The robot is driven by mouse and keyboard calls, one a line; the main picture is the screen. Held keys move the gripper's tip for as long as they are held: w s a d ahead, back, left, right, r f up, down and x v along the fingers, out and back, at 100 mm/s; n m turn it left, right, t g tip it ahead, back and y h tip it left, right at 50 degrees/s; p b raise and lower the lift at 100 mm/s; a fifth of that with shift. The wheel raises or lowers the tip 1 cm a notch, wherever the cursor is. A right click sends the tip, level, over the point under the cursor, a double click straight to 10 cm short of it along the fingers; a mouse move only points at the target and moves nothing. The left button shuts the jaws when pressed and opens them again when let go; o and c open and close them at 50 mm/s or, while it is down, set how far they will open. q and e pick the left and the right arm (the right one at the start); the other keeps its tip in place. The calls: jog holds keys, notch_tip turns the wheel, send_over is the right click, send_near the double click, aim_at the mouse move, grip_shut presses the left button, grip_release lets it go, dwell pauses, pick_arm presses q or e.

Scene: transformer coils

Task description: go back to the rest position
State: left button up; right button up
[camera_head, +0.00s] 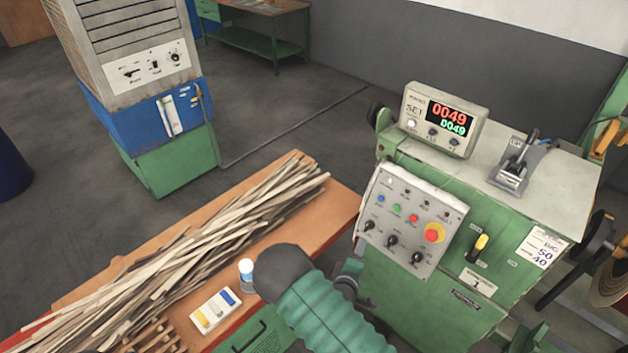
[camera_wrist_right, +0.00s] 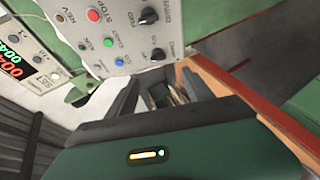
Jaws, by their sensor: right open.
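My right arm comes in from the bottom of the head view, in front of the green winding machine (camera_head: 440,290). Its gripper (camera_head: 350,279) is partly hidden behind the arm, beside the table's right end. In the right wrist view the gripper (camera_wrist_right: 160,95) has its two grey fingers apart with nothing held between them. The machine's control panel (camera_head: 408,222), with coloured buttons, black knobs and a red-yellow stop button, is close by; it also shows in the wrist view (camera_wrist_right: 115,35). I cannot tell from these views whether the fingers touch anything. My left gripper is not in view.
A counter (camera_head: 445,118) reads 0049. A blue-green cabinet (camera_head: 150,125) stands at the back left.

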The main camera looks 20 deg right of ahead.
jog(key=s+a+m+g+y+b, duration=0.4)
jog(key=a+m+y+b, duration=0.25)
jog(key=a, duration=0.85)
pick_arm(q)
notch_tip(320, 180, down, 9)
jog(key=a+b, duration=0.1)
jog(key=b, duration=0.1)
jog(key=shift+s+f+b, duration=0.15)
jog(key=shift+b, duration=0.25)
pick_arm(e)
jog(key=s+a+r+g+y, duration=0.1)
jog(key=s+r, duration=0.1)
jog(key=s, duration=0.5)
jog(key=s+a+r+m+g+y, duration=0.1)
jog(key=s+r+g+y, duration=0.1)
jog(key=s, duration=0.5)
jog(key=shift+a+r, duration=0.25)
jog(key=shift+r, duration=0.2)
